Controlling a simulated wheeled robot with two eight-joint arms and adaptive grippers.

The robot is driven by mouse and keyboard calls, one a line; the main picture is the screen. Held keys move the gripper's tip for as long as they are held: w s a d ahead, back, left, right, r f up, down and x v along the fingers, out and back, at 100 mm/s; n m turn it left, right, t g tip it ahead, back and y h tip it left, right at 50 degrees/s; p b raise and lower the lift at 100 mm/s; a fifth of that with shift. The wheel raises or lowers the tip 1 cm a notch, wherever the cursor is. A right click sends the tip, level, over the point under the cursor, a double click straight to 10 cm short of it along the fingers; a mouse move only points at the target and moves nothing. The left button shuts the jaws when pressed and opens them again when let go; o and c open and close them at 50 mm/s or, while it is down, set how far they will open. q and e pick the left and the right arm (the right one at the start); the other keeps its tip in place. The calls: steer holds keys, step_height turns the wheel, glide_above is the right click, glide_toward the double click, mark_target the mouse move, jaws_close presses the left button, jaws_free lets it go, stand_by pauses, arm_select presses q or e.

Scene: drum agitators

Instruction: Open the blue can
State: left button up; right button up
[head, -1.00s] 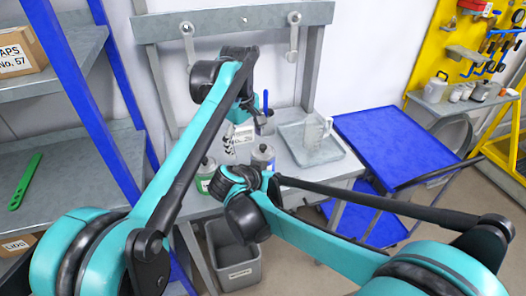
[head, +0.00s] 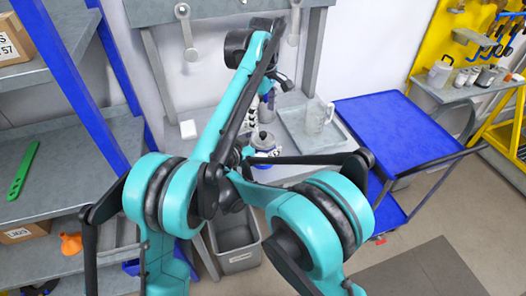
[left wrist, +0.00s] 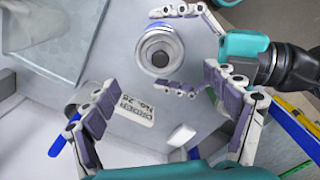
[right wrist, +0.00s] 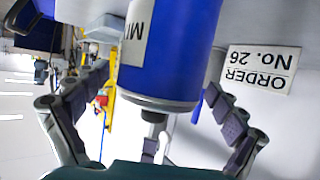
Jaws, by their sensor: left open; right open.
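The blue can (head: 265,141) stands upright on the grey bench, with a metal top and dark knob seen from above in the left wrist view (left wrist: 160,50). My right gripper (right wrist: 153,115) is open, its fingers on both sides of the can; the can's blue side (right wrist: 185,50) with a white label fills the gap, upside down. I cannot tell whether the fingers touch it. My left gripper (left wrist: 165,112) is open and empty above the bench, near the can. Its fingers also show in the head view (head: 250,118), partly hidden by my arm.
An order card (left wrist: 128,105) stands close to the can. A blue cart (head: 385,130) stands beyond. A grey bin (head: 238,258) is below. Blue-posted shelving (head: 70,90) borders the left.

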mark_target(263, 133)
steer(key=shift+w+d, duration=0.15)
steer(key=c, duration=1.6)
arm_select(q)
steer(key=shift+o, duration=0.9)
arm_select(e)
steer(key=shift+c, duration=0.9)
arm_select(q)
step_height(263, 133, up, 4)
step_height(263, 133, down, 11)
steer(key=shift+f, duration=0.2)
arm_select(e)
steer(key=shift+f, duration=0.1)
